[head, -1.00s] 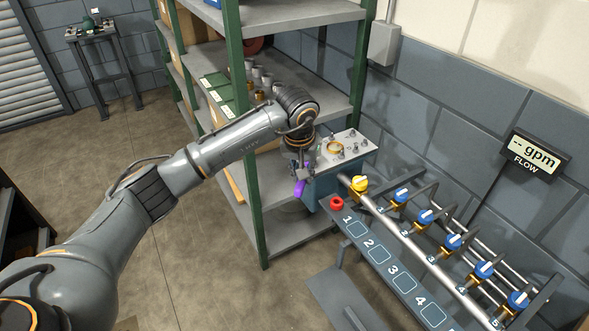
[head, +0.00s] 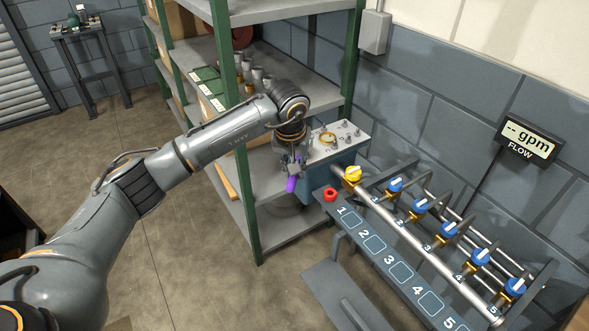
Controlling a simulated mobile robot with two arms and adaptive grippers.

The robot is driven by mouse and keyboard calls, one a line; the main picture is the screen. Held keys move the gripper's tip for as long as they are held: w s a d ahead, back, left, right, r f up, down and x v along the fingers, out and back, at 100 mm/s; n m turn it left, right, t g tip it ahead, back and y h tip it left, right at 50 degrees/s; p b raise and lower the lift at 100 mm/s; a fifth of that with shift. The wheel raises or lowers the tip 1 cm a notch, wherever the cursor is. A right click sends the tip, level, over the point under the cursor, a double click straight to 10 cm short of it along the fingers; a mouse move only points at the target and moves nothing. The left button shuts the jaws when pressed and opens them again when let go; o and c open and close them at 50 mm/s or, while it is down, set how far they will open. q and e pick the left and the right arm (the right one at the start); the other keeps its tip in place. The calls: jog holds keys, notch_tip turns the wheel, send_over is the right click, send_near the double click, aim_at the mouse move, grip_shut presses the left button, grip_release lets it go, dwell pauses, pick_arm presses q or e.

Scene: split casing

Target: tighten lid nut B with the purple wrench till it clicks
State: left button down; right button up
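The casing (head: 321,187) is a blue-grey box with a pale lid (head: 352,133) at the end of the shelf rack. Several small nuts or studs and a brass-coloured ring show on the lid. The nut labels are too small to read, so I cannot tell which is nut B. My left gripper (head: 291,172) points down just left of the lid, in front of the casing. It is shut on the purple wrench (head: 291,185), whose purple part hangs below the fingers. The wrench's jaw is hidden, and I see no contact with a nut. My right gripper is out of view.
A green-posted shelf rack (head: 252,190) with cups stands behind my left arm. The flow display (head: 527,140) shows no number.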

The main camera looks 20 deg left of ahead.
pick_arm(q)
jog(key=shift+r, duration=0.1)
dwell(0.7)
jog(key=shift+b, duration=0.35)
jog(key=shift+s+b+x, duration=0.2)
jog(key=shift+b+x, duration=0.55)
jog(key=shift+x, duration=0.05)
jog(key=shift+s+b+x, duration=0.15)
jog(key=shift+b+x, duration=0.55)
jog(key=shift+x, duration=0.1)
